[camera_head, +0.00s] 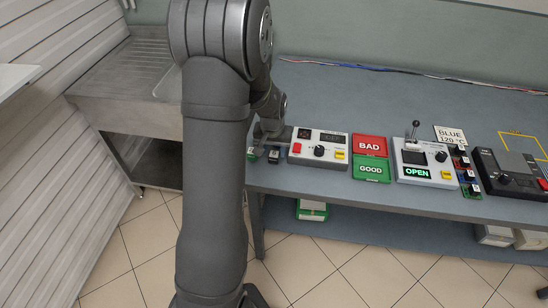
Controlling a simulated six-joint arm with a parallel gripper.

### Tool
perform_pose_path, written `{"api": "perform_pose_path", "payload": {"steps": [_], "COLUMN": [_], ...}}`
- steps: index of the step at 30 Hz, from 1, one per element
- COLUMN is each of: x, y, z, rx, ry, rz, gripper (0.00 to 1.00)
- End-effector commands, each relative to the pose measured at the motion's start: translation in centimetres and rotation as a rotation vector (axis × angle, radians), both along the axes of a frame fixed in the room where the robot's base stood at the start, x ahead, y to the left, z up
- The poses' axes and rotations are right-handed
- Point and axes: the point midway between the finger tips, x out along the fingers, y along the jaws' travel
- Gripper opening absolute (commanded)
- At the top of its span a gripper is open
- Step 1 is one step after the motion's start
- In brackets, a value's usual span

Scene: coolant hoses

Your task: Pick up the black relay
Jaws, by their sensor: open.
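My gripper (264,146) is at the left end of the blue-grey bench, pointing down and open, partly hidden behind my own arm. A small dark block with a pale top (273,156) stands just below and to the right of it, near the bench's front edge; it may be the black relay, but it is too small to be sure. A small green-sided block (252,153) is just left of it, close to my arm. I cannot tell whether either block lies between the fingers.
A white control box (318,159) stands close to the right of my gripper. Beyond it are red BAD (370,146) and green GOOD (371,169) trays, a box reading OPEN (427,173), several small coloured blocks (470,177) and a black device (512,184).

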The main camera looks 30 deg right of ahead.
Motion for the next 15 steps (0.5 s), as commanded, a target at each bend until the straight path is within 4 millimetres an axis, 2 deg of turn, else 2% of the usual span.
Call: {"api": "perform_pose_path", "payload": {"steps": [1, 6, 14, 15], "x": [0.0, 0.2, 0.2, 0.2], "y": [0.0, -0.2, -0.3, -0.3], "z": [-0.9, -2.5, -2.7, -2.7], "rx": [0.003, 0.0, -0.001, -0.001], "ry": [0.003, 0.001, 0.001, 0.001], "rz": [0.0, 0.0, 0.0, 0.0], "gripper": [0.42, 0.42, 0.42, 0.38]}}
